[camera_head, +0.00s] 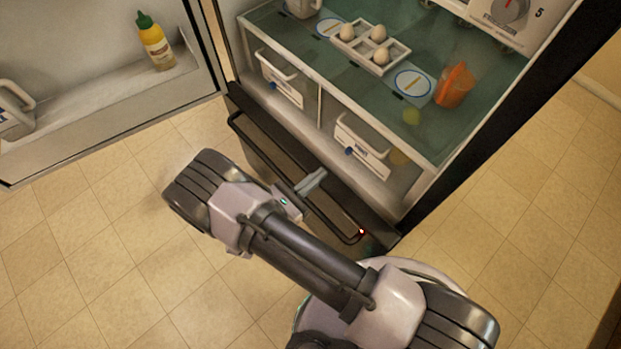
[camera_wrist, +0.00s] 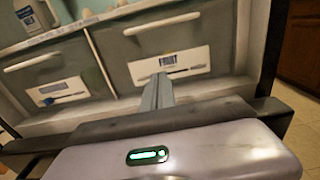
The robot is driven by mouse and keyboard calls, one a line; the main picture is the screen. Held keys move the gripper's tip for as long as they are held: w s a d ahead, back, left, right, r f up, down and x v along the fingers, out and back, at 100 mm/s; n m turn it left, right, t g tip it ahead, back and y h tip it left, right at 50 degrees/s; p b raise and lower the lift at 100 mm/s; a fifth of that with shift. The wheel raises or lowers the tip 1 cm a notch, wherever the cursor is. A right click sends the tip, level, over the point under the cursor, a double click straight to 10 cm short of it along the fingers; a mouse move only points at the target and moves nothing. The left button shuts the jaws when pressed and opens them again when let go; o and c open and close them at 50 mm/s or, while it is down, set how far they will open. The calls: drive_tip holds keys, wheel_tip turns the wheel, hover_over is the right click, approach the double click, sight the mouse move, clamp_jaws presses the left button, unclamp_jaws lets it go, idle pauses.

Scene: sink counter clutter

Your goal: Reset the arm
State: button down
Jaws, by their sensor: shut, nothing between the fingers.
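My gripper (camera_head: 316,180) is shut and empty. In the head view it is in front of the open fridge, over the dark lower drawer front (camera_head: 270,150). Its closed fingers also show in the wrist view (camera_wrist: 158,92), pointing toward the drawer labelled FRUIT (camera_wrist: 168,64). I cannot tell from these views whether the fingertips touch anything. My arm is bent and reaches up from the bottom right of the head view.
The fridge door (camera_head: 90,110) stands open at left, holding a yellow bottle (camera_head: 156,42). A dark bar handle (camera_head: 300,195) runs along the lower drawer. Tiled floor (camera_head: 80,240) is clear at left.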

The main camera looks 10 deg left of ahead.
drive_tip(key=s+d+r+m+g+y, duration=0.1)
drive_tip(key=s+d+r+m+g, duration=0.1)
drive_tip(key=d+r+m+g, duration=0.65)
drive_tip(key=s+d+r+m+g+y, duration=0.1)
drive_tip(key=s+d+r+m+g, duration=0.1)
drive_tip(key=d+r+m+g, duration=0.6)
drive_tip(key=s+a+r+m+t+y, duration=0.1)
drive_tip(key=s+r+m+t+y, duration=0.3)
drive_tip(key=r+m, duration=0.4)
drive_tip(key=s+a+r+m+t+y, duration=0.1)
drive_tip(key=s+r+m+t+y, duration=0.3)
drive_tip(key=r+m+y, duration=0.3)
wheel_tip(320, 180, up, 3)
drive_tip(key=shift+s+a+f+m, duration=0.1)
drive_tip(key=shift+s+a+m, duration=0.05)
drive_tip(key=shift+m, duration=0.5)
